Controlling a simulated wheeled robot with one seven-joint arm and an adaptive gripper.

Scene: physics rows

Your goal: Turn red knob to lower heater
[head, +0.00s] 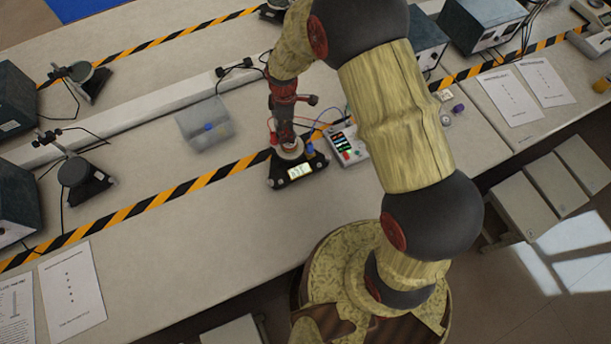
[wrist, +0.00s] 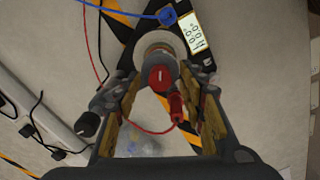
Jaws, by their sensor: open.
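A red knob (wrist: 160,78) with a small pale mark on its top sits on a grey round body in the wrist view. My gripper (wrist: 158,68) is open, with one finger on each side of that round body. I cannot tell whether the fingers touch it. A black unit with a lit display (wrist: 195,32) lies beside the knob, and the display also shows in the head view (head: 299,170). In the head view my gripper (head: 287,139) points down over this unit and hides the knob. A red plug (wrist: 175,107) with a red wire is close to the knob.
A blue plug (wrist: 167,16) with a blue cable is by the display. A small box with coloured buttons (head: 348,146) stands to the right. Striped tape (head: 150,203) crosses the bench, and the bench front is mostly clear.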

